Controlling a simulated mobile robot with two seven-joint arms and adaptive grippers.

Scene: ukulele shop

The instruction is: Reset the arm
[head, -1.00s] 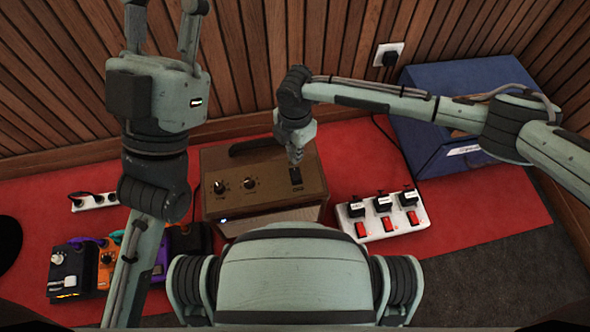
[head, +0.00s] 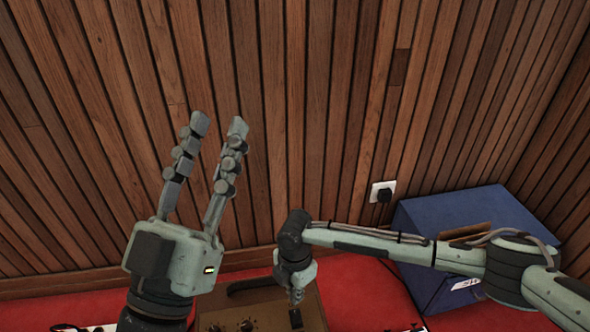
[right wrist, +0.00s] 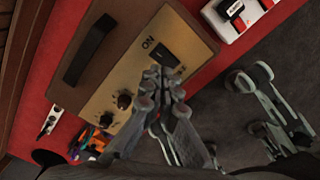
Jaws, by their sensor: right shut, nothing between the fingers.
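My left gripper (head: 212,130) stands upright at the left in the head view, its two fingers spread apart, with nothing between them and the wood wall behind. My right gripper (head: 297,296) points down at the top of the brown amplifier (head: 262,308) in the head view. In the right wrist view its fingers (right wrist: 163,75) are together and empty, close to the black power switch (right wrist: 167,56) marked ON. I cannot tell whether the fingertips touch the panel. The switch also shows in the head view (head: 296,318).
A blue box (head: 440,215) stands at the right on the red carpet (head: 365,290). A wall outlet (head: 383,190) with a black plug is behind. A white power strip (right wrist: 238,18) lies near the amplifier. Colourful pedals (right wrist: 92,140) lie on its other side.

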